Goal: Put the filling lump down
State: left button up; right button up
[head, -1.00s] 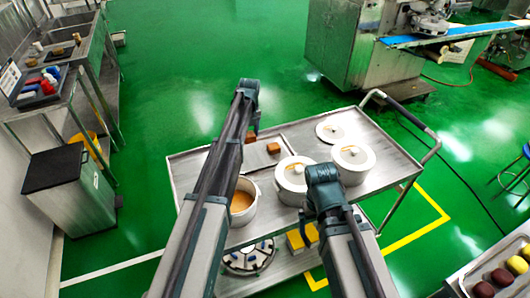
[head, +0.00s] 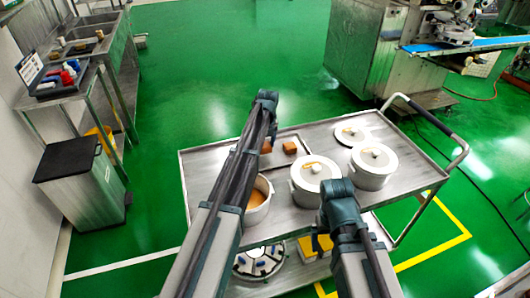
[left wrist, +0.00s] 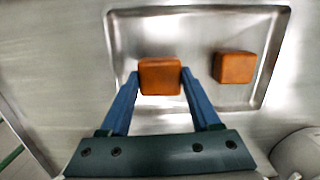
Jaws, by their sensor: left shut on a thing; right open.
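My left gripper (left wrist: 160,75) is shut on a brown, block-shaped filling lump (left wrist: 160,77), with one blue finger on each side. In the left wrist view the lump is over the left part of a shallow metal tray (left wrist: 200,14); I cannot tell whether it touches the tray. A second brown lump (left wrist: 234,67) lies on the tray to its right. In the head view the held lump (head: 266,147) shows just beside my left arm's end, and the other lump (head: 290,147) is to its right. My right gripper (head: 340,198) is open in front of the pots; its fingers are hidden.
The metal cart (head: 200,172) also carries a lidded white pot (head: 305,190), another lidded pot (head: 374,170), a loose lid (head: 351,134) and an open pot (head: 258,208) with orange-brown contents. A grey bin (head: 75,170) stands left on the green floor.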

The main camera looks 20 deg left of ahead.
aim_at(265, 145)
pick_arm(q)
jog(key=shift+f+b, duration=0.95)
jog(key=shift+f, duration=0.45)
jog(key=shift+f, duration=0.15)
jog(key=o, duration=1.4)
jog(key=r+p, duration=0.8)
jog(key=s+d+r+p, duration=0.1)
jog(key=r+p, duration=0.3)
jog(key=shift+r, duration=0.2)
jog(key=shift+f, duration=0.15)
jog(key=f+b, duration=0.8)
jog(key=w+a+f+b, duration=0.1)
jog(key=f+b, duration=0.3)
jog(key=shift+r, duration=0.15)
